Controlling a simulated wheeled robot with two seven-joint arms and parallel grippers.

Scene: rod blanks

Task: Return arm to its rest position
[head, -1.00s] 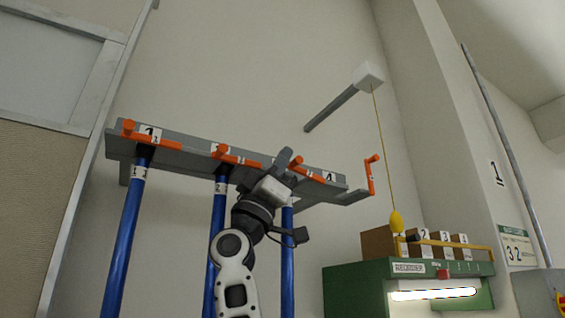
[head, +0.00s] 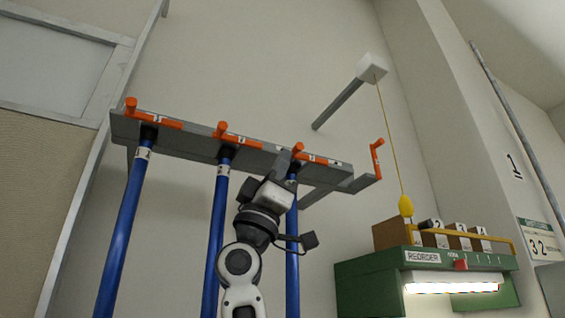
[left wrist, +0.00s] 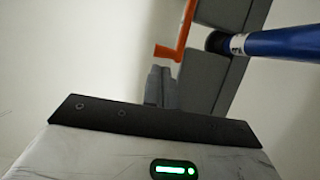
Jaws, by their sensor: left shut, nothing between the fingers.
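My left arm rises from the bottom of the head view. Its gripper (head: 285,162) is shut and empty, pointing up just below the grey rack's front edge, near the third orange lever (head: 310,156). In the left wrist view the shut fingers (left wrist: 160,88) show beside the grey rack (left wrist: 205,75), an orange lever (left wrist: 182,35) and a blue rod (left wrist: 285,43). Whether the fingers touch the rack is unclear. My right gripper is not in view.
Blue rods hang from the rack (head: 185,145): a left one (head: 122,230), a middle one (head: 216,225) and one (head: 292,265) behind my arm. A green cabinet (head: 365,285) with small boxes and a yellow pull-cord knob (head: 405,206) stands right.

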